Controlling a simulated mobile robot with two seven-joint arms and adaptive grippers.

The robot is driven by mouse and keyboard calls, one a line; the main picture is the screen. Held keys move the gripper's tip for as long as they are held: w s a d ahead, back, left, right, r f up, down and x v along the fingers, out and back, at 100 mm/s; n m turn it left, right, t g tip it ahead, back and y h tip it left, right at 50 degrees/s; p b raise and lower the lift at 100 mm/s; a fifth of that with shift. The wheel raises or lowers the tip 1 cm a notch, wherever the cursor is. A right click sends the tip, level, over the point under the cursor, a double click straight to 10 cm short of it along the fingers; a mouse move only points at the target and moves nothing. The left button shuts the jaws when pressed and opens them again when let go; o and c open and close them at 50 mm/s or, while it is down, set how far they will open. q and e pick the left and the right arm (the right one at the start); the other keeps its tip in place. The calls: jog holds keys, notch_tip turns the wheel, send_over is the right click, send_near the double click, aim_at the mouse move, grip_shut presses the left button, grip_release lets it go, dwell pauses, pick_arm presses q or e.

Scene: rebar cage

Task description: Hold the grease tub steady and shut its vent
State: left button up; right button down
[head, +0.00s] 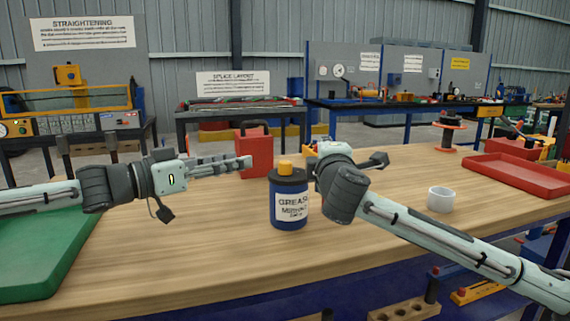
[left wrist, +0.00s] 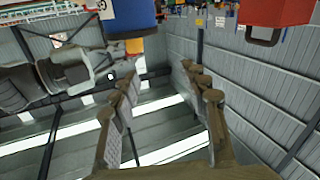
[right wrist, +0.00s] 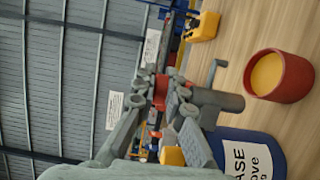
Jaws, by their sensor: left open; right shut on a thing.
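The blue grease tub (head: 289,202) stands upright on the bench, with a dark lid and an orange cap (head: 285,167) on top.
A red can (head: 256,155) stands behind the tub. A red cup with yellow contents (right wrist: 283,78) is near my right gripper. A white cup (head: 440,199) and red tray (head: 520,176) lie right; a green tray (head: 40,250) lies left. The bench front is clear.

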aim_at(285, 162)
pick_arm(q)
jog(key=w+d, duration=0.1)
jog(key=d, duration=0.2)
jog(key=w+d+f+m, duration=0.1)
jog(key=d, duration=0.3)
jog(key=w+d+m+g+h, duration=0.1)
jog(key=d, duration=0.2)
jog(key=shift+w+d+f, duration=0.2)
jog(key=shift+w+d, duration=0.05)
jog(key=shift+d, duration=0.05)
grip_shut()
